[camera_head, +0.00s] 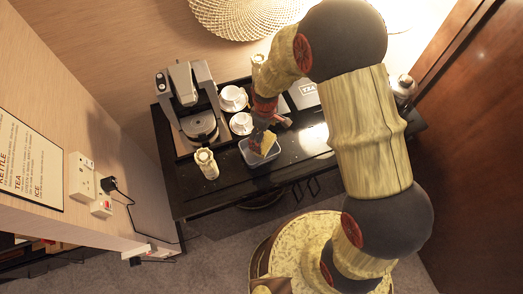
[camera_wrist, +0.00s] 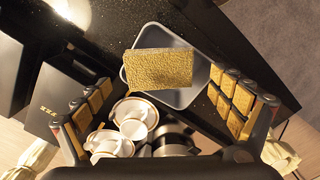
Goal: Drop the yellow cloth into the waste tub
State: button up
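The yellow cloth (camera_wrist: 160,69) shows as a flat rectangle over the waste tub in the wrist view, its left edge reaching past the tub's wall. In the head view the cloth (camera_head: 268,143) stands tilted at the tub's opening; I cannot tell whether it touches the tub. The grey waste tub (camera_head: 262,167) sits on the black counter; it also shows in the wrist view (camera_wrist: 186,97). My gripper (camera_wrist: 165,98) is open, its padded fingers wide apart with neither touching the cloth. In the head view my gripper (camera_head: 262,126) is just above the tub, partly hidden.
A coffee machine (camera_head: 190,100) stands at the counter's left, with white cups (camera_head: 233,97) and (camera_head: 241,123) beside it. A pale ridged object (camera_head: 207,163) stands left of the tub. A dark TEA box (camera_head: 305,92) is behind my arm. The counter's front edge (camera_head: 240,199) is close to the tub.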

aim_at(265, 143)
jog(key=shift+o, duration=0.3)
jog(key=shift+r, duration=0.1)
notch_tip(265, 143, up, 12)
dwell(0.5)
dwell(0.4)
jog(key=s+d+r+m+t+b, duration=0.1)
jog(key=s+d+m+b, duration=0.4)
jog(key=s+b, duration=0.5)
jog(key=s+d+r+m+t+b, duration=0.1)
jog(key=s+d+m+t+b, duration=0.3)
jog(key=b, duration=0.8)
jog(key=s+d+m, duration=0.2)
jog(key=s+d, duration=0.2)
jog(key=s, duration=0.1)
jog(key=shift+s+d+r+t, duration=0.15)
jog(key=shift+s+d+t, duration=0.15)
jog(key=shift+s+d, duration=0.1)
